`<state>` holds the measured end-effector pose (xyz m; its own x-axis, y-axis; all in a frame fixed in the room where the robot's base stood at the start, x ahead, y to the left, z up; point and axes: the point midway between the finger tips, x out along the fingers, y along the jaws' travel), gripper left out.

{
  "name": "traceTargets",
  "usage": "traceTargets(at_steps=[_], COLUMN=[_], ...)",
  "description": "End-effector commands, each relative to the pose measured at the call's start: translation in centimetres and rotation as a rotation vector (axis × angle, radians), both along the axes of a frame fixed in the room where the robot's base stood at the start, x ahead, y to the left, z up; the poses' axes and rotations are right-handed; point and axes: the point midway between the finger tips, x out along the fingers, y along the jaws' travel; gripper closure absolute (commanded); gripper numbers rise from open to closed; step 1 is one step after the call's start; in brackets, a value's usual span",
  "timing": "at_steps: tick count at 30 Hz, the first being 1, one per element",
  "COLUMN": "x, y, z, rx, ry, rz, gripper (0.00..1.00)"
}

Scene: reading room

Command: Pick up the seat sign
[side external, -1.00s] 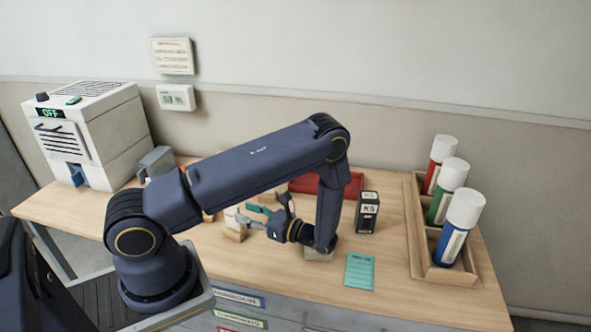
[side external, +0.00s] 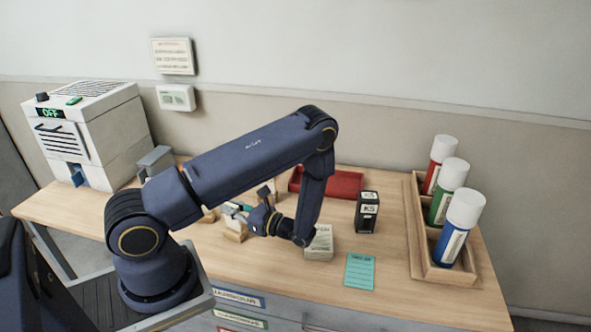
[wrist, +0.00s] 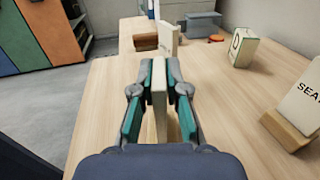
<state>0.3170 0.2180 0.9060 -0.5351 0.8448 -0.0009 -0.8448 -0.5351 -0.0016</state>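In the wrist view a thin cream panel (wrist: 159,110) stands edge-on between the fingertips of my gripper (wrist: 159,70). The fingers look closed against both its sides; its faces and lower end are hidden. To the right, a cream sign (wrist: 302,105) lettered "SEA", cut off by the frame edge, leans in a wooden base (wrist: 289,132), apart from my fingers. In the side view my gripper (side external: 238,209) is low over the table, above a small wooden block (side external: 235,236). I cannot match that block to the wrist view.
A cream lettered block (side external: 319,243), a black K5 box (side external: 367,212), a teal card (side external: 360,271) and a red tray (side external: 342,184) are on the table. A wooden rack (side external: 416,235) holds bottles at right. A printer (side external: 95,135) stands at left.

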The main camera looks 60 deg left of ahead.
Motion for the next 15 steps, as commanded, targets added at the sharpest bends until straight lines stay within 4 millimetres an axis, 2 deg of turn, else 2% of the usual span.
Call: traceTargets(at_steps=[3, 15], x=[0.01, 0.01], y=[-0.01, -0.02], z=[0.0, 0.0], rx=[0.0, 0.0], ry=[0.0, 0.0], rz=[0.0, 0.0], gripper=[1.0, 1.0])
